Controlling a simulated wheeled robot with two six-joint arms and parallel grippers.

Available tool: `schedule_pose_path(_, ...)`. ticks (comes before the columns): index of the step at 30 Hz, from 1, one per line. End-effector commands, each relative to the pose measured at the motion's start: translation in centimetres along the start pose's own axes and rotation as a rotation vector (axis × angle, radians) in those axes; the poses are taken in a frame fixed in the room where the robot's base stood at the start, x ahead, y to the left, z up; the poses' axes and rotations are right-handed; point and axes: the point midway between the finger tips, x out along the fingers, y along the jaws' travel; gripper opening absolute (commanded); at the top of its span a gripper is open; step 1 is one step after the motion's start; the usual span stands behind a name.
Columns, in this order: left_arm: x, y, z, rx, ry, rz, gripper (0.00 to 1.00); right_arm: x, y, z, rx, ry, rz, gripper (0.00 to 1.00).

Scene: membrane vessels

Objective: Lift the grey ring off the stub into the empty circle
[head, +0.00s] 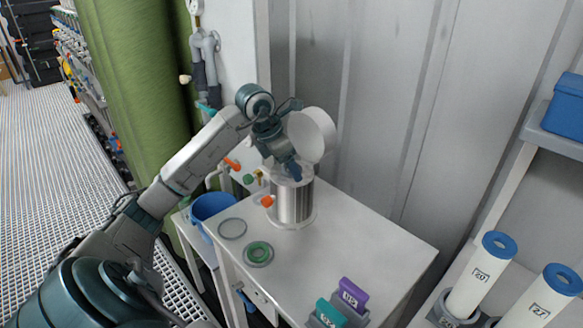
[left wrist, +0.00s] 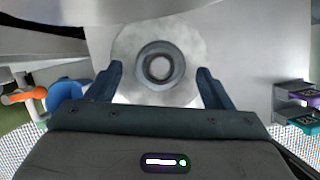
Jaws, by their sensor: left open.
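The grey ring (left wrist: 141,66) sits around the stub (left wrist: 160,68) on the steel vessel's pale top in the left wrist view. The vessel (head: 292,204) stands on the white table in the head view. My left gripper (head: 292,172) is over the vessel top and hides the ring there. In the left wrist view its two fingers (left wrist: 160,80) are open, one on each side of the ring, with a gap on both sides. The empty grey circle (head: 232,228) lies on the table left of the vessel. My right gripper is not in view.
A green ring (head: 248,250) lies on another circle in front of the empty one. A white round lid (head: 316,135) stands raised behind my gripper. Purple (head: 353,294) and teal (head: 330,313) labelled blocks stand at the table's front.

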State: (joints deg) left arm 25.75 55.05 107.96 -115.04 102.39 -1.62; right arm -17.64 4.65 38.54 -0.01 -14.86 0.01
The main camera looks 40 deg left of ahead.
Motion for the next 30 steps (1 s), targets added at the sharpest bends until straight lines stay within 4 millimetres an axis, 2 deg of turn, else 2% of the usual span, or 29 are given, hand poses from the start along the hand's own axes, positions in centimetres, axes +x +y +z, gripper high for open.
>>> schedule_pose_path(6, 0.1, 0.0, 0.0, 0.0, 0.0, 0.0, 0.73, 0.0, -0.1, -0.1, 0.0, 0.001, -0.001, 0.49)
schedule_pose_path(13, 0.1, 0.0, 0.0, 0.0, 0.0, 0.0, 0.27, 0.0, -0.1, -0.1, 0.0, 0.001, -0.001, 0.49)
schedule_pose_path(23, -0.1, 0.1, 0.0, 0.0, 0.0, 0.001, 0.27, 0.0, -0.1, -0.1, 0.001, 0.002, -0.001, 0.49)
schedule_pose_path(30, -1.4, 0.7, 0.1, 0.0, 0.001, 0.002, 0.27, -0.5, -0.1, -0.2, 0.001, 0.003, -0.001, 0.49)
